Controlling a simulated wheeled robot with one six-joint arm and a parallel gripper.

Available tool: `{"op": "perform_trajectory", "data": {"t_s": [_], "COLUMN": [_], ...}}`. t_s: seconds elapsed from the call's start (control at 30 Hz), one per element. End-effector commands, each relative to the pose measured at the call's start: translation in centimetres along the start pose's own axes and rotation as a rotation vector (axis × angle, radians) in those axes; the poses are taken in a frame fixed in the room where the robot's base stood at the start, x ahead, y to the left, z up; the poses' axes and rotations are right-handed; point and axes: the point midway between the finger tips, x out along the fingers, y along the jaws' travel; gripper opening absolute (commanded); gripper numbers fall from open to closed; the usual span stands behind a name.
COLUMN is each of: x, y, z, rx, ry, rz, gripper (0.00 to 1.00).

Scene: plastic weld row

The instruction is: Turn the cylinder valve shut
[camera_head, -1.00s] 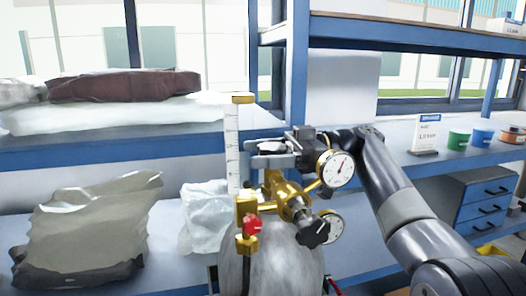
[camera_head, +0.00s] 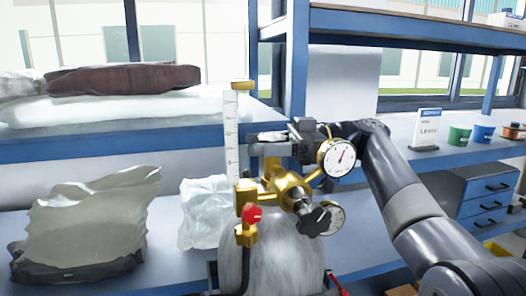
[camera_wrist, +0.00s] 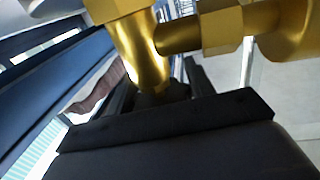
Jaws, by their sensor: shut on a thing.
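The brass cylinder valve (camera_head: 273,172) stands upright on top of the grey cylinder (camera_head: 275,262), with the regulator fitted to it. My gripper (camera_head: 268,145) reaches in from the right, behind the upper gauge, and is shut at the top of the valve. In the wrist view, the brass valve body (camera_wrist: 145,50) runs down between my dark fingers (camera_wrist: 160,88). The gripped part looks like the valve's top or handle, but the fingers mostly hide it.
Two round gauges (camera_head: 339,157) and a black knob (camera_head: 313,221) sit close by my gripper. Sacks (camera_head: 90,225) lie on the left bench; small tubs (camera_head: 459,135) stand at right.

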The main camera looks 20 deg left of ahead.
Motion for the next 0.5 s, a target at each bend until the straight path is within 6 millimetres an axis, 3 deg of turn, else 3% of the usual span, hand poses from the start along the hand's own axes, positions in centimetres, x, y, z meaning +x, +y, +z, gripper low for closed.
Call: {"op": "perform_trajectory", "data": {"t_s": [0.5], "x": [-0.06], "y": [0.42], "z": [0.27], "rx": [-0.004], "ry": [0.002], "rz": [0.296], "gripper": [0.28]}}
